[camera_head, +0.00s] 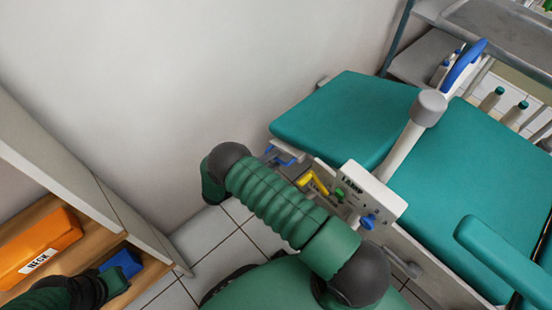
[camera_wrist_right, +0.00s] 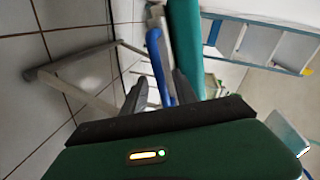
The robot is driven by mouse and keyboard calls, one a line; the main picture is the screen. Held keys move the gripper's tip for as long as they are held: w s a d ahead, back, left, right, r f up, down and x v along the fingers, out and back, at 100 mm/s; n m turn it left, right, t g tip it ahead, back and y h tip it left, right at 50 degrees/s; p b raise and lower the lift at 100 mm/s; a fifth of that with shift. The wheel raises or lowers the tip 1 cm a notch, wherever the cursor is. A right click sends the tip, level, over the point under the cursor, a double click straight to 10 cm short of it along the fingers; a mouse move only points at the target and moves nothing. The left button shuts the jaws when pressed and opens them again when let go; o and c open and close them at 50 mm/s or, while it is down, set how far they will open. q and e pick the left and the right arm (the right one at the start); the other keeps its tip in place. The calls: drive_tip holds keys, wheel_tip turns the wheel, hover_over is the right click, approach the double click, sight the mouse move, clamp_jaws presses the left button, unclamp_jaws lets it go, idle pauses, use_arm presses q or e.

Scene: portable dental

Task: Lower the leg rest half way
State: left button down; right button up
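The teal leg rest (camera_head: 345,115) is the left cushion of the dental chair in the head view. It looks roughly flat, in line with the seat. A blue handle (camera_head: 287,157) shows under its near-left edge. In the right wrist view the blue handle (camera_wrist_right: 157,65) runs between the two dark fingers of my right gripper (camera_wrist_right: 160,80). The fingers are apart on either side of it, with no clear grip. In the head view my right arm hides most of that gripper. My left gripper (camera_head: 112,285) is at the bottom left; its fingers are not clear.
A panel marked LAMP (camera_head: 368,195) with yellow, green and blue controls sits on the chair's near side. A shelf at left holds an orange NECK box (camera_head: 40,245) and a blue item (camera_head: 122,263).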

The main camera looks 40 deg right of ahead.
drive_tip(key=a+r+p, duration=0.3)
drive_tip(key=a, duration=1.2)
drive_tip(key=shift+a, duration=0.25)
